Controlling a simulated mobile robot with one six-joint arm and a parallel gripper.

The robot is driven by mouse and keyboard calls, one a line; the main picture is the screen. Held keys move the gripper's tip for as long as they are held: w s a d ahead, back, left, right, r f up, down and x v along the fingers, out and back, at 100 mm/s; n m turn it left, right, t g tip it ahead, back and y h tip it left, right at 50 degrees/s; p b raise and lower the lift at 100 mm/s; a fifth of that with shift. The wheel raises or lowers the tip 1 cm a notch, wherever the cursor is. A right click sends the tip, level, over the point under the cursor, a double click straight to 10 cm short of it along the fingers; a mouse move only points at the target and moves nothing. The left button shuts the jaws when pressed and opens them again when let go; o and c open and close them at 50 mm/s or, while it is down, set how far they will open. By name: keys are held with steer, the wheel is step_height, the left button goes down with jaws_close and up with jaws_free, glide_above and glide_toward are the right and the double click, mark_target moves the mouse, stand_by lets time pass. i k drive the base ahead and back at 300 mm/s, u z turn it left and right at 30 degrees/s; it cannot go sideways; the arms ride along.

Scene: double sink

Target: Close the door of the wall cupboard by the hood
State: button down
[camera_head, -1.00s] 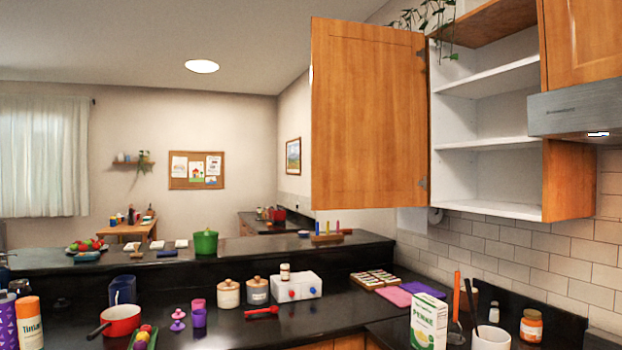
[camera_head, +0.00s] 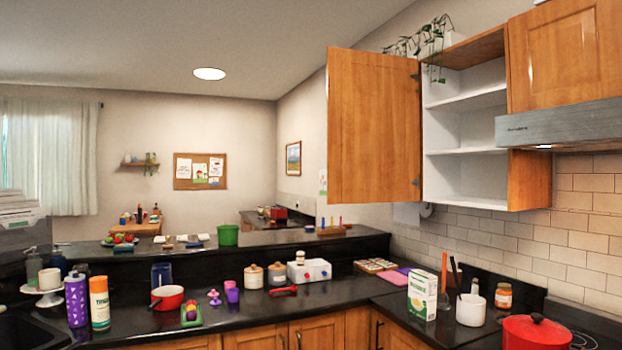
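The wall cupboard (camera_head: 464,134) hangs on the right wall, just left of the hood (camera_head: 560,124). Its wooden door (camera_head: 374,128) stands wide open, swung out to the left on hinges at the cupboard's left side. The white shelves inside are bare. The door's inner face, with the hinges at its right edge, is toward me. My gripper is not in this view.
Below the cupboard, the dark counter (camera_head: 345,296) holds a green and white carton (camera_head: 422,294), a white utensil crock (camera_head: 470,309), a jar (camera_head: 503,296) and a red pot (camera_head: 536,332). A trailing plant (camera_head: 425,45) sits on top of the cupboard. The air before the open door looks clear.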

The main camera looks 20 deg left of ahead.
mark_target(373, 130)
steer(key=u, duration=0.3)
steer(key=i, duration=0.9)
steer(key=u, duration=0.85)
steer(key=i, duration=0.8)
steer(key=u, duration=0.7)
steer(key=i, duration=0.8)
steer(key=u, duration=0.55)
steer(key=i, duration=0.5)
steer(key=u, duration=0.5)
